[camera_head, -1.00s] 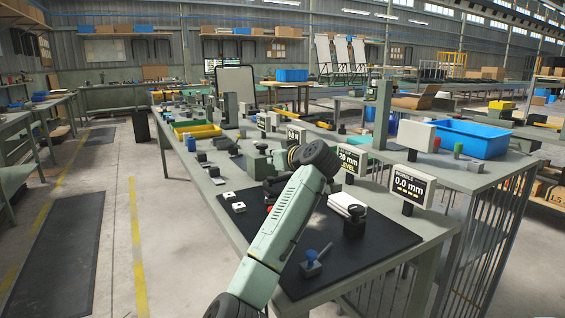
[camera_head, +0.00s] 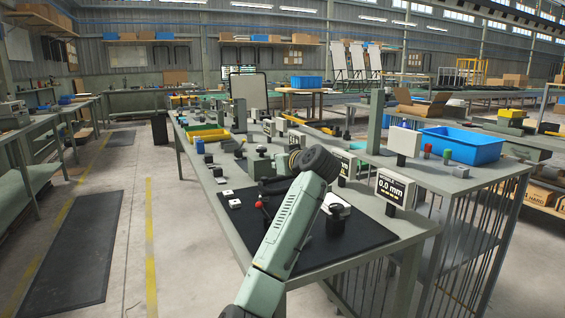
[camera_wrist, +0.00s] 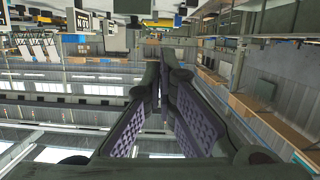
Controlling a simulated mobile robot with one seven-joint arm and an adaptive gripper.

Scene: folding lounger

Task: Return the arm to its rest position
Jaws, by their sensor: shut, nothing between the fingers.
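My arm (camera_head: 288,232) rises from the bottom middle of the head view, leaning right, to a dark round joint (camera_head: 315,163) in front of the workbench. My gripper is not clearly seen there. In the wrist view my gripper (camera_wrist: 163,62) has its two fingers with purple ribbed pads converging at the tips. It is shut and empty.
A long workbench (camera_head: 240,232) stands beneath and beyond my arm. It bears a black mat (camera_head: 365,236), a red-topped lever (camera_head: 259,205), a "0.0 mm" display (camera_head: 395,188) and a yellow tray (camera_head: 207,135). A blue bin (camera_head: 460,146) stands right. The floor at left is open.

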